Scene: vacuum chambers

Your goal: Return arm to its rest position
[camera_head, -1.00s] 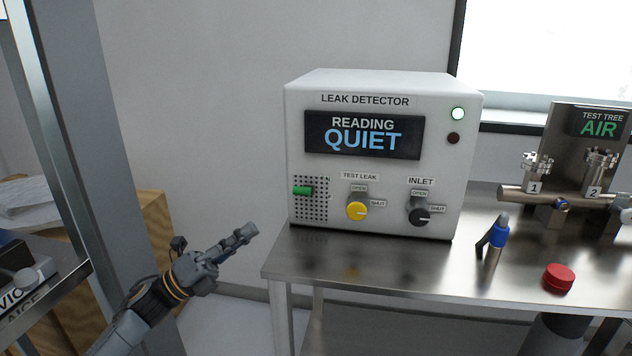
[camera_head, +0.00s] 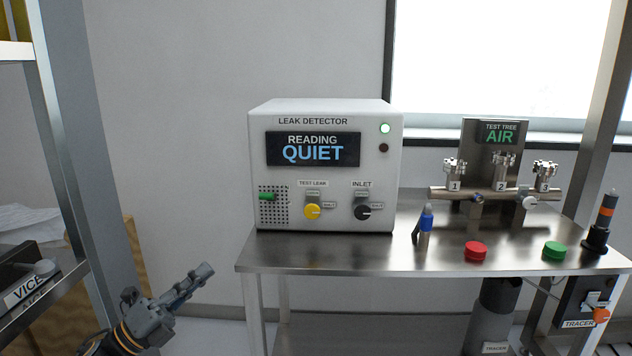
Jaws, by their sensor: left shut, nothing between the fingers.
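My left gripper (camera_head: 203,273) is at the lower left of the head view, pointing up and to the right. Its fingers are shut and hold nothing. It is in free space in front of the wall, to the left of the steel bench (camera_head: 330,249) and apart from it. The rest of the left arm runs out of the bottom edge. My right gripper is not in view.
A leak detector (camera_head: 385,160) reading QUIET stands on the bench. Right of it are a blue-grey tool (camera_head: 426,224), red (camera_head: 476,251) and green (camera_head: 555,250) caps, and a test tree (camera_head: 490,135) marked AIR. A shelf post (camera_head: 70,190) rises on the left.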

